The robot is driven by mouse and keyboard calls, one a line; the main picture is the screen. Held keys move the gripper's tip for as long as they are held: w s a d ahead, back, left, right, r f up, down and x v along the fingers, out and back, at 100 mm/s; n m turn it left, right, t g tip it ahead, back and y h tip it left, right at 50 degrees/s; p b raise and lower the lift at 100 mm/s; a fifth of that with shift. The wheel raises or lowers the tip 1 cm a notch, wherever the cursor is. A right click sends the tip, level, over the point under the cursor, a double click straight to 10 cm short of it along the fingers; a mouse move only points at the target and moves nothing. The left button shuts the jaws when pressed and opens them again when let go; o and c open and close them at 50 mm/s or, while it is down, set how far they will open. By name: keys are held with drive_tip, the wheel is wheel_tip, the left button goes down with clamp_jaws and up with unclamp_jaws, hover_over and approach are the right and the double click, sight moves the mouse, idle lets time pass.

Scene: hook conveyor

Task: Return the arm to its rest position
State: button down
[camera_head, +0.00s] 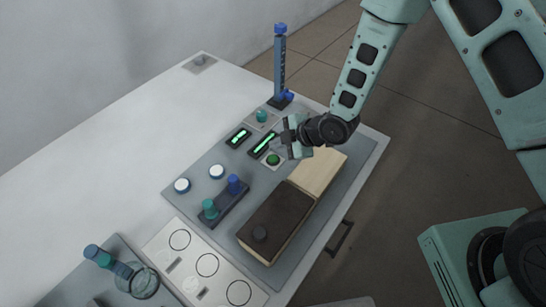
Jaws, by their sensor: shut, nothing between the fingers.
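My gripper (287,137) is at the end of my teal arm, over the right part of the grey panel on the white table. It is shut and empty. It hangs close to a green round button (273,160) and a dark indicator with a green light bar (263,144). Whether it touches anything there I cannot tell. The arm comes down from the upper right.
A blue post (280,65) stands behind my gripper. A wooden box with a dark lid (275,218) lies in front of it.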

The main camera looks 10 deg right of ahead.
drive_tip(key=shift+r, duration=0.1)
idle(0.4)
drive_tip(key=s+r+m+g+h+b, duration=0.2)
drive_tip(key=s+r+m+h, duration=0.35)
drive_tip(key=r, duration=0.65)
drive_tip(key=s+d+r+m+g, duration=0.1)
drive_tip(key=s+d+r+m, duration=0.1)
drive_tip(key=s, duration=0.5)
drive_tip(key=s+d+r+m+g+h, duration=0.1)
drive_tip(key=s+d+r+m, duration=0.1)
drive_tip(key=s+r, duration=0.2)
drive_tip(key=s+d+r+m+g+b, duration=0.1)
drive_tip(key=s+d+r+m, duration=0.1)
drive_tip(key=s, duration=0.8)
wheel_tip(320, 180, up, 2)
drive_tip(key=shift+s+r+m+h, duration=0.1)
drive_tip(key=shift+s+m+h, duration=0.2)
drive_tip(key=shift+m, duration=0.25)
drive_tip(key=shift+w, duration=0.1)
